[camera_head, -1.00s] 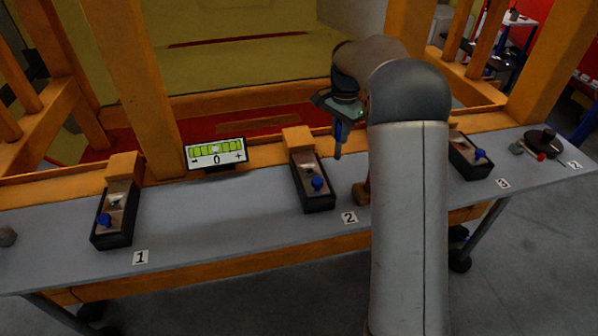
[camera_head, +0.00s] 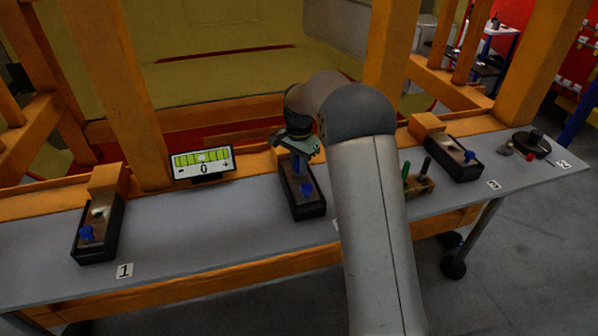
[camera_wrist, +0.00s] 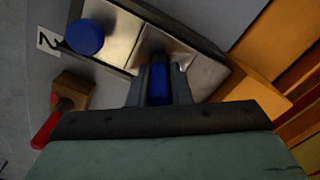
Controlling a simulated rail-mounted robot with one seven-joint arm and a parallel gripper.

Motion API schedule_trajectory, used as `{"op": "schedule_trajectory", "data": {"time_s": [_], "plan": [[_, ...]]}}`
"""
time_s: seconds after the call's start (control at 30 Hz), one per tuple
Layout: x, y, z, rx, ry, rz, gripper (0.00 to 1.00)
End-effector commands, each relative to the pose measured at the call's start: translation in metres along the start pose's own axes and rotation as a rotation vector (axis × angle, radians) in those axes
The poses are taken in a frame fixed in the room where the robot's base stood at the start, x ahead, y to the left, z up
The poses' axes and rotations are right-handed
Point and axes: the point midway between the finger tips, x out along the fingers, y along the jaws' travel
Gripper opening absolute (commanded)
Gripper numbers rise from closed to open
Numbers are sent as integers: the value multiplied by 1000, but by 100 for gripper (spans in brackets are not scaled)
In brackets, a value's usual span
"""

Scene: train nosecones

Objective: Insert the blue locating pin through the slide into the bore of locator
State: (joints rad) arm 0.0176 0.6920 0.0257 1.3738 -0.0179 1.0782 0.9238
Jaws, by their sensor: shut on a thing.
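My gripper (camera_head: 297,152) is shut on the blue locating pin (camera_head: 299,168) and holds it pointing down over the middle locator (camera_head: 308,209). The pin (camera_wrist: 160,84) also shows in the wrist view, between the two fingers above the metal slide (camera_wrist: 148,48). The slide's blue knob (camera_wrist: 85,37) is at the upper left there and also shows in the head view (camera_head: 307,189). The fingers and pin hide the slide's hole, so I cannot tell whether the pin tip is above it or in it.
A locator with a blue knob stands at the left (camera_head: 97,232) and another at the right (camera_head: 454,158). A display reading 0 (camera_head: 203,164) stands behind the table's edge. A wooden block with handled tools (camera_head: 420,186) is right of my arm. Orange posts rise behind.

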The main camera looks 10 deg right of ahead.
Motion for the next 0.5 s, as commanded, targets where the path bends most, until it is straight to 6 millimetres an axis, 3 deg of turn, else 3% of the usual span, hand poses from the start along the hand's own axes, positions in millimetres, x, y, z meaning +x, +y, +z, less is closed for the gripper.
{"op": "schedule_trajectory", "data": {"time_s": [0.37, 0.4, 0.47, 0.5], "plan": [[7, 0, -1, 1, 2, -2, 0], [7, 0, -1, 1, 2, -1, 20], [6, 0, -1, 1, 2, -2, 37], [6, 0, -1, 1, 2, -2, 40]]}}
